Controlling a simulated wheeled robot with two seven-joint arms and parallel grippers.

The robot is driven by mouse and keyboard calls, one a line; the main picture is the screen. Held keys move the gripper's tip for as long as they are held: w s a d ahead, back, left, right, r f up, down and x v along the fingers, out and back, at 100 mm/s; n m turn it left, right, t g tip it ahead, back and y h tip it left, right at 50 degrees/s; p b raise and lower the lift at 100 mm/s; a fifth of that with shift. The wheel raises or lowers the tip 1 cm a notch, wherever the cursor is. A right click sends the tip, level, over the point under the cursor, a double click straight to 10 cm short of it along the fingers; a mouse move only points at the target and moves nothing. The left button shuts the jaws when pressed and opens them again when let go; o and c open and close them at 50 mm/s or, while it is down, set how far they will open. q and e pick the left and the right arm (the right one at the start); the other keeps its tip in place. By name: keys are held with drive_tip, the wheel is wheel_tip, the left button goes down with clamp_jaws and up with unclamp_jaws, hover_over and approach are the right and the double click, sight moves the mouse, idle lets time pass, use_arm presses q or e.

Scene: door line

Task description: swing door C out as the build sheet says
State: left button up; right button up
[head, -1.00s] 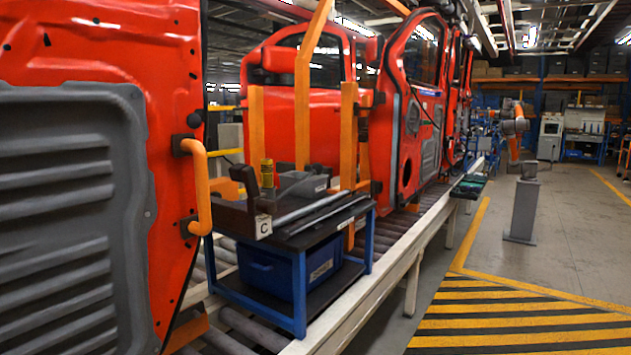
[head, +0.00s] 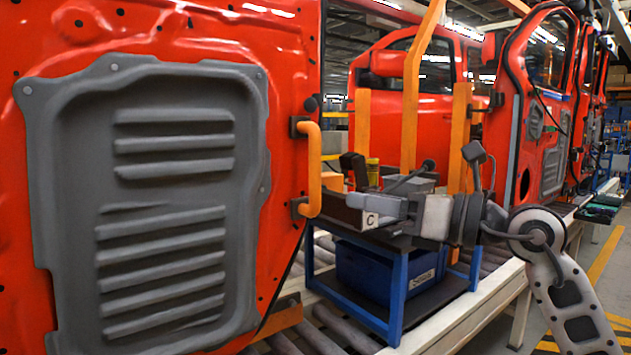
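A large red door panel (head: 289,60) with a grey ribbed inner cover (head: 80,190) fills the left of the head view. An orange upright handle (head: 313,170) is mounted on its right edge. A small white label "C" (head: 371,220) is on the cart's dark end, just right of the handle. My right gripper (head: 368,202) reaches in from the right and points left towards the handle. A gap shows between it and the handle. Its fingers are seen edge-on, so their opening is unclear. My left gripper is out of view.
A blue-framed cart (head: 398,300) with a blue bin (head: 365,270) stands right of the door, below my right gripper. Orange posts (head: 461,130) rise behind it. More red doors (head: 525,120) stand further along the roller line (head: 350,325). Open floor lies at the far right.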

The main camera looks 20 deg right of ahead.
sight(320, 168)
drive_tip(key=d+r+t+h, duration=0.2)
drive_tip(key=d+r+h, duration=0.1)
drive_tip(key=d, duration=0.1)
drive_tip(key=p+x, duration=0.4)
drive_tip(key=x, duration=1.1)
drive_tip(key=shift+f, duration=0.1)
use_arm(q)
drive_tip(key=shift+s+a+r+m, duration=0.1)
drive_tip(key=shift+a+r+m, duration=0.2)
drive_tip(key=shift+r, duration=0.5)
use_arm(e)
drive_tip(key=shift+w+a+f, duration=0.1)
drive_tip(key=shift+w+a, duration=0.2)
drive_tip(key=shift+w, duration=0.25)
drive_tip(key=shift+s, duration=0.1)
clamp_jaws()
